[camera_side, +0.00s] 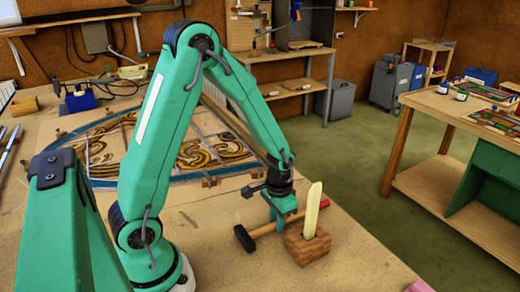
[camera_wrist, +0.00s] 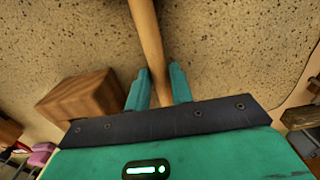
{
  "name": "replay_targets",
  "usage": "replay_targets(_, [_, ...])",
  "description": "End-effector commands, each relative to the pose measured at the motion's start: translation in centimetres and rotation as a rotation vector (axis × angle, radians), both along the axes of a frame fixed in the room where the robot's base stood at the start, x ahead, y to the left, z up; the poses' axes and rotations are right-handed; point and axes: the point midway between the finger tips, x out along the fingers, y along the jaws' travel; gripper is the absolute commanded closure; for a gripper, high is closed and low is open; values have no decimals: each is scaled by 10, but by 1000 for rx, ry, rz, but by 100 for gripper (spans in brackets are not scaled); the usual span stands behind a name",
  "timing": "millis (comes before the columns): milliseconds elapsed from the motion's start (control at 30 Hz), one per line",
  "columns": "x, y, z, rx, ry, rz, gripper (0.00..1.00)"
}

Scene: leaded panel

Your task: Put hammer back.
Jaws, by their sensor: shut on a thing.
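The hammer has a dark head (camera_side: 244,238) and a wooden handle (camera_side: 264,230) with a red end at the right. My gripper (camera_side: 279,222) is shut on the handle, pointing down at the bench near its front right edge. In the wrist view the wooden handle (camera_wrist: 148,40) runs between the two green fingers of my gripper (camera_wrist: 158,88). The hammer's head is out of the wrist view. I cannot tell whether the hammer touches the bench. A wooden block (camera_side: 307,246) stands close to the right of the gripper, and shows at the left in the wrist view (camera_wrist: 80,103).
A pale, flat upright tool (camera_side: 313,208) stands in the block, close to the handle's red end. The round leaded panel (camera_side: 200,150) lies behind on the bench (camera_side: 215,278). The bench's front is mostly clear. Another table (camera_side: 437,105) stands apart at right.

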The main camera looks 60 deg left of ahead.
Motion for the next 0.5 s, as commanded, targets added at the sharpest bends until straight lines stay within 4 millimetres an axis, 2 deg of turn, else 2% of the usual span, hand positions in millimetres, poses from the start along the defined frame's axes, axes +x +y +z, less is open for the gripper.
replay_targets(200, [0,0,0,0,-1,0,100])
replay_targets(233, [0,0,0,0,-1,0,76])
replay_targets(333, [0,0,0,0,-1,0,56])
replay_targets(367, [0,0,0,0,-1,0,52])
replay_targets(500, [0,0,0,0,-1,0,52])
